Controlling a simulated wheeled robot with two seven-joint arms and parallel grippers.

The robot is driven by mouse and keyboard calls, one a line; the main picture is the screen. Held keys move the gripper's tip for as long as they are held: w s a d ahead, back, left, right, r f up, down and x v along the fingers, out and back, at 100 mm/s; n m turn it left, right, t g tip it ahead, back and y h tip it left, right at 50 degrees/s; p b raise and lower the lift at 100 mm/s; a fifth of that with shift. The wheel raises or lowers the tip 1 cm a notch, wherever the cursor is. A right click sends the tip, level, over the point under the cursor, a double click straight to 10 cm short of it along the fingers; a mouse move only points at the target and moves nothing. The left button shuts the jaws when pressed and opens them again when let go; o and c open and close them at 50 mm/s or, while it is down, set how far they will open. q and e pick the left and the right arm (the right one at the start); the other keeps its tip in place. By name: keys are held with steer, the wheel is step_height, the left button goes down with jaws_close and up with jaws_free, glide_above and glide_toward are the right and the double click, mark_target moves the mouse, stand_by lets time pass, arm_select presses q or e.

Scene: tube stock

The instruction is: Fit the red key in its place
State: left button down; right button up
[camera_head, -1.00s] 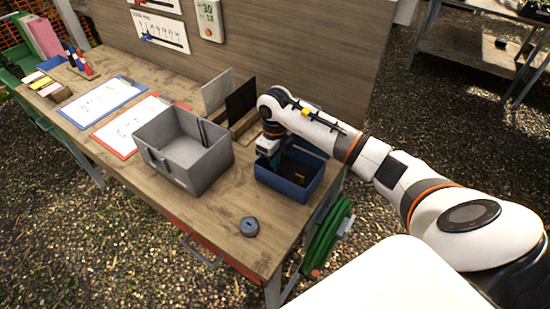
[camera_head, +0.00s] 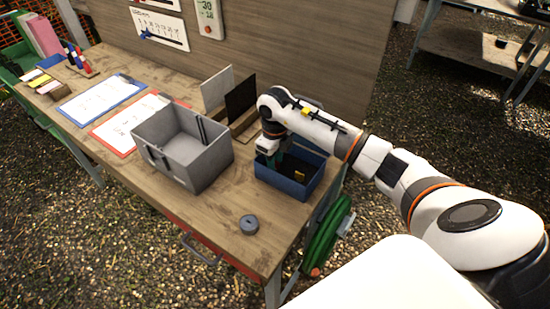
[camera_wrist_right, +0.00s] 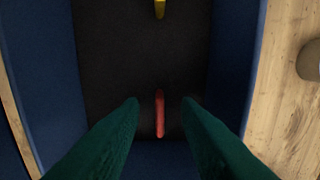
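The red key (camera_wrist_right: 160,113) lies on the dark floor of the blue bin (camera_head: 313,182). It shows as a thin red bar in the right wrist view, pointing away from the wrist; in the head view I cannot make it out. My right gripper (camera_wrist_right: 161,103) reaches down into the bin with its green fingers apart, one on each side of the red key, with gaps between. It also shows in the head view (camera_head: 272,164), partly hidden by the wrist and bin wall. My left gripper is not in view. I cannot tell which spot is the key's place.
A yellow piece (camera_wrist_right: 159,8) lies farther along the bin floor. A grey open box (camera_head: 205,170) stands left of the bin, with upright white and black panels (camera_head: 241,101) behind. A grey round piece (camera_head: 249,224) lies near the front edge. Bare wood surrounds it.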

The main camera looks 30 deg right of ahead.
step_height(320, 180, up, 12)
steer(key=b, duration=0.2)
stand_by(0.7)
